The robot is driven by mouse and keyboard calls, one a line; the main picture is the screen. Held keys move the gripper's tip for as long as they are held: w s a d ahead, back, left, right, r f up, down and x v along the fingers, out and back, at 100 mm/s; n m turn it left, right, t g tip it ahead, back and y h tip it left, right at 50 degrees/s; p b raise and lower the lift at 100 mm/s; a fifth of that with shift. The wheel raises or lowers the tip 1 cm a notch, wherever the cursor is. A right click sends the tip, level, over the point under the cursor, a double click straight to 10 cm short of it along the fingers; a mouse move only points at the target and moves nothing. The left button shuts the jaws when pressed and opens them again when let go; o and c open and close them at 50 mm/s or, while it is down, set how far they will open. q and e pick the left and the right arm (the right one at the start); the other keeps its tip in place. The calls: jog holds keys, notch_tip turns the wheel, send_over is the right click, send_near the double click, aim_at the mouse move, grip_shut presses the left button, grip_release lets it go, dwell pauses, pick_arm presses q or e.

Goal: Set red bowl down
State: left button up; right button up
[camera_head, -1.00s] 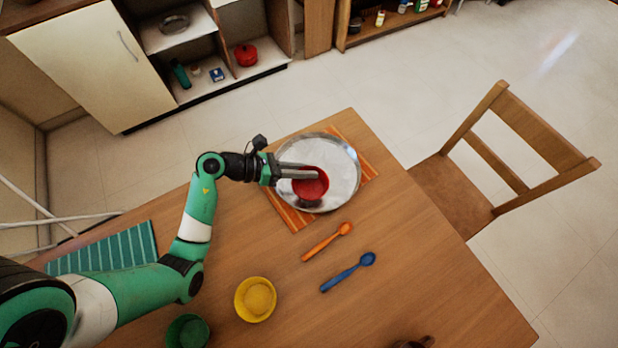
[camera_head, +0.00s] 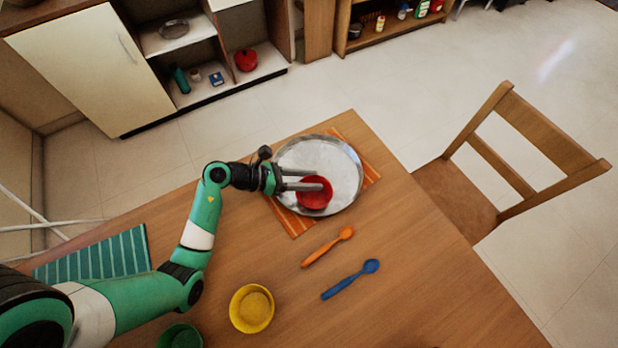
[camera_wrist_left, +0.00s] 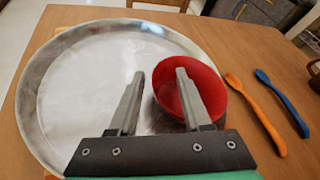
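The red bowl (camera_head: 315,196) rests upright on the round metal tray (camera_head: 340,160), near its front edge. It also shows in the left wrist view (camera_wrist_left: 207,82), with the tray (camera_wrist_left: 75,80) to its left. My left gripper (camera_head: 304,180) is open at the bowl's left side. In the wrist view its fingers (camera_wrist_left: 158,95) are spread, with the bowl's near-left wall between them. One finger is over the inside of the bowl and the other is outside, above the tray. My right gripper is not in view.
The tray stands on an orange striped mat (camera_head: 297,226). An orange spoon (camera_head: 328,247) and a blue spoon (camera_head: 350,280) lie in front. A yellow bowl (camera_head: 251,308), a green bowl (camera_head: 180,337) and a teal striped cloth (camera_head: 95,255) are towards the left. A wooden chair (camera_head: 500,170) stands right.

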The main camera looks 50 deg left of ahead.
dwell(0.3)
pick_arm(q)
jog(key=shift+r, duration=0.25)
jog(key=p+v, duration=0.4)
jog(key=v, duration=0.7)
jog(key=shift+s+a, duration=0.15)
jog(key=shift+a, duration=0.1)
jog(key=shift+s, duration=0.25)
